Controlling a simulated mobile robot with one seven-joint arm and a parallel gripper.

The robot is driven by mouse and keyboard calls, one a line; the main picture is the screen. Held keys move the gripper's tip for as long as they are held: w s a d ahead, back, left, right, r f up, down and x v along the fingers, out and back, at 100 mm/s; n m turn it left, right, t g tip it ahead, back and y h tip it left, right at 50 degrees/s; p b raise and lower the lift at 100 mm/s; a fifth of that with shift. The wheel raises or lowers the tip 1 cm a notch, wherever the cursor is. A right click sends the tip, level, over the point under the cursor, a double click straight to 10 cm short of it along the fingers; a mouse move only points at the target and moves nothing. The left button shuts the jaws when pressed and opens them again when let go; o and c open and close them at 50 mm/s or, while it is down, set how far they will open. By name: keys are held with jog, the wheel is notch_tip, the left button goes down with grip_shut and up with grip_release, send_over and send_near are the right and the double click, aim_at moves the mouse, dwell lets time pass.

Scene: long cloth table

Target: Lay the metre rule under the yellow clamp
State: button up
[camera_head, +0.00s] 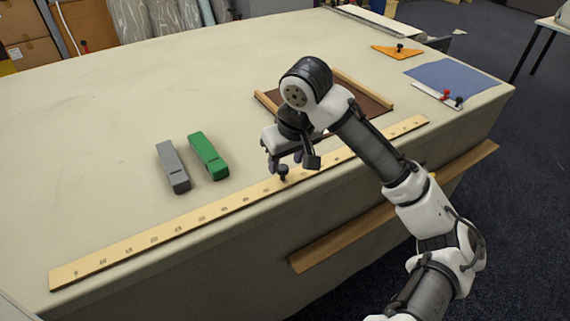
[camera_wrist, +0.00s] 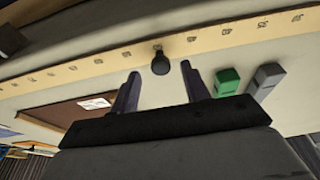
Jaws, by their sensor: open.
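The metre rule (camera_head: 160,238) is a long pale wooden strip with dark numerals. It lies along the table's near edge, and it crosses the top of the wrist view (camera_wrist: 105,66). A dark round knob (camera_head: 283,172) stands on it; it also shows in the wrist view (camera_wrist: 160,63). My gripper (camera_head: 287,164) is open and empty above the rule at the knob. In the wrist view its fingertips (camera_wrist: 160,70) are on either side of the knob, with gaps. I cannot make out a yellow clamp; a small yellow patch (camera_head: 432,175) shows beside my arm, too small to identify.
A grey block (camera_head: 172,167) and a green block (camera_head: 208,156) lie behind the rule. A brown board with wooden strips (camera_head: 374,102) lies behind my arm. An orange triangle (camera_head: 397,51) and blue cloth (camera_head: 450,76) are at the far right. The table's left part is clear.

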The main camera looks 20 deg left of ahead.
jog(key=v, duration=0.9)
jog(key=shift+r, duration=0.25)
jog(key=shift+s, duration=0.1)
